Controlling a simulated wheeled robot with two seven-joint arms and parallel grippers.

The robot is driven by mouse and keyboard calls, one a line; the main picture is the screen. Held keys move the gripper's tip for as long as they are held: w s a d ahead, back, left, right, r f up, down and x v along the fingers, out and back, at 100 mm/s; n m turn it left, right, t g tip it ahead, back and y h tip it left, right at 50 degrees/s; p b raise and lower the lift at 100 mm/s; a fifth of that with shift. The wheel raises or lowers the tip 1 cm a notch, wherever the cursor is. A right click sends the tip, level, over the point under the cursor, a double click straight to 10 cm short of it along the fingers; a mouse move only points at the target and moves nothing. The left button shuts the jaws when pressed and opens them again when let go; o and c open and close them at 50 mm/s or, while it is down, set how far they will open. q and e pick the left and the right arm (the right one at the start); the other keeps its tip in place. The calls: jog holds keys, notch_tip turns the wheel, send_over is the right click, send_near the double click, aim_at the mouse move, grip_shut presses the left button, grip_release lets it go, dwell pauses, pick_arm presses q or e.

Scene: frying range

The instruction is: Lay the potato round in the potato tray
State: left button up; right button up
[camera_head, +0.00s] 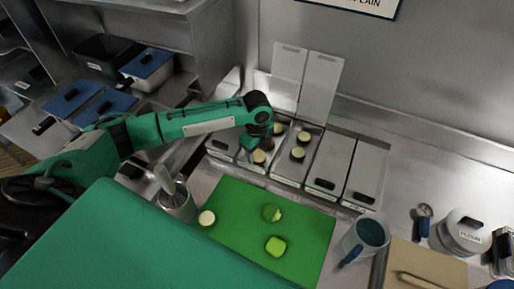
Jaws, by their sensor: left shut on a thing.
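My left gripper (260,146) points down over the left of two open trays. A pale round (259,157) shows right under its fingertips; I take it as the potato round held there. The gripper hides part of that tray. Another pale round (278,129) lies at the back of this left open tray. The right open tray (289,171) holds two rounds, one at the back (303,138) and one nearer (297,153). The tray labels are too small to read, so I cannot tell which is the potato tray. My right gripper is not in view.
Closed lidded trays (330,165) stand to the right of the open ones. A utensil pot (177,200) and blue-grey jug (366,237) flank the board.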

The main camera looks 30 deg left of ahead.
pick_arm(q)
jog(key=shift+f, duration=0.7)
jog(key=o, duration=0.8)
jog(key=shift+w+f, duration=0.1)
jog(key=shift+w, duration=0.05)
jog(key=shift+o, duration=0.2)
jog(key=shift+f, duration=0.1)
